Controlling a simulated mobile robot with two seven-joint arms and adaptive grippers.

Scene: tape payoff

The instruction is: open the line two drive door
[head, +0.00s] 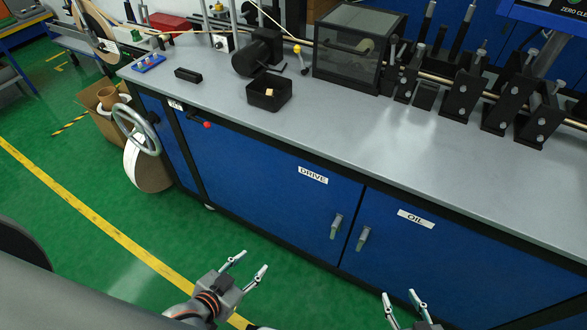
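The blue drive door (255,185) is on the front of the long machine bench, below the grey top. It carries a white DRIVE label (313,174) and looks shut, flush with the front. Its grey upright handle (336,226) is near its right edge. My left gripper (248,263) is open and empty, in front of the bench, to the left of and lower in the picture than the handle. My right gripper (399,295) is open and empty, lower right, in front of the oil door (440,245). Neither gripper touches a handle.
The oil door's handle (363,238) is close beside the drive handle. A handwheel (137,129) juts from the bench's left end, near a cardboard box (103,105). A small red knob (207,124) sits under the top's edge. Green floor (70,215) is clear at left.

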